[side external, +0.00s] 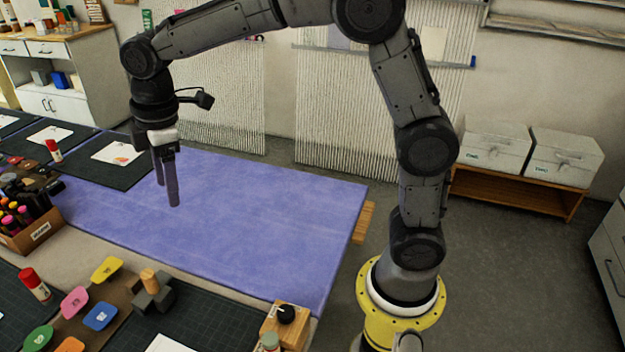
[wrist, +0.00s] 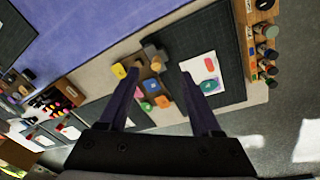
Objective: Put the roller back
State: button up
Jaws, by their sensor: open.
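A dark grey block with an upright tan wooden peg or handle (side external: 149,280) sits at the edge of a dark cutting mat; I cannot tell for sure whether this is the roller. It also shows in the wrist view (wrist: 152,52), as seen from above, ahead of my fingers. My gripper (side external: 166,194) is open and empty, high above the purple cloth, with its fingers pointing down. In the wrist view its two dark fingers (wrist: 159,76) stand wide apart with nothing between them. No other thing is clearly a roller.
Several coloured pieces (side external: 100,315) lie on a brown board beside the block. A wooden rack with jars (side external: 285,328) stands at the near table corner, a marker box (side external: 32,225) at the left. The purple cloth (side external: 240,215) is mostly clear.

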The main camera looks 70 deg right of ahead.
jog(key=s+d+r+m+t, duration=0.1)
jog(key=s+d+r+m, duration=0.15)
jog(key=s, duration=0.45)
jog(key=s+d+r+m+t, duration=0.15)
jog(key=s+d+m, duration=0.25)
jog(key=s, duration=0.4)
jog(key=s+d+f+m, duration=0.1)
jog(key=s+m, duration=0.1)
jog(key=s, duration=0.3)
jog(key=s+d+f+m+t, duration=0.1)
jog(key=s+f+m, duration=0.1)
jog(key=s, duration=0.3)
jog(key=shift+s+d+f+m, duration=0.15)
jog(key=shift+s+f+m, duration=0.1)
jog(key=shift+m, duration=0.2)
jog(key=shift+t, duration=0.25)
